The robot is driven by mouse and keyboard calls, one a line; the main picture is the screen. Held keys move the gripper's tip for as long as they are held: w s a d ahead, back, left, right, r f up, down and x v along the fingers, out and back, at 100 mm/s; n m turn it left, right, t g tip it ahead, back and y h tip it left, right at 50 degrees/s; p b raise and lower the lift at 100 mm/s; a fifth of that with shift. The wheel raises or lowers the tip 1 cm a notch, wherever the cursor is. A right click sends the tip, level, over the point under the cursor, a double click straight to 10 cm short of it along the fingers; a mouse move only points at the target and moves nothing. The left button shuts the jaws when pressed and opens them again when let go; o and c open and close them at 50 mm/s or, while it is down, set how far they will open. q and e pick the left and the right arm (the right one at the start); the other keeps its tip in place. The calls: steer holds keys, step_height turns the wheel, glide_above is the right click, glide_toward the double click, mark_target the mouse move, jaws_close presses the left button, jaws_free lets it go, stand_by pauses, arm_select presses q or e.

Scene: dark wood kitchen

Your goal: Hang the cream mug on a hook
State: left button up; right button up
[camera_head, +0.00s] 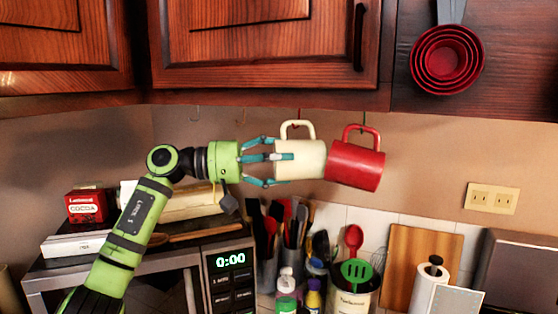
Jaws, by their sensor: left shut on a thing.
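The cream mug (303,160) is up under the cabinet, its handle pointing upward near the cabinet's lower edge. My left gripper (270,163) is shut on the cream mug from the left, with its teal fingers against the mug's side. Hooks hang under the cabinet; an empty one (195,113) shows at the left. A red mug (356,164) hangs tilted from a hook (363,118) just right of the cream mug, and the two look very close or touching. I cannot tell whether the cream mug's handle is on a hook. My right gripper is not in view.
Wooden cabinets (250,45) close off the space above. Red measuring cups (446,60) hang at the upper right. Below are a microwave (228,280), utensil holders (353,300), bottles (286,285), and a paper towel roll (428,285). A cocoa box (87,207) stands left.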

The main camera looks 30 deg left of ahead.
arm_select(q)
steer(key=shift+r, duration=0.1)
steer(key=o, duration=1.4)
steer(key=shift+o, duration=0.2)
steer(key=v, duration=1.2)
steer(key=shift+s, duration=0.1)
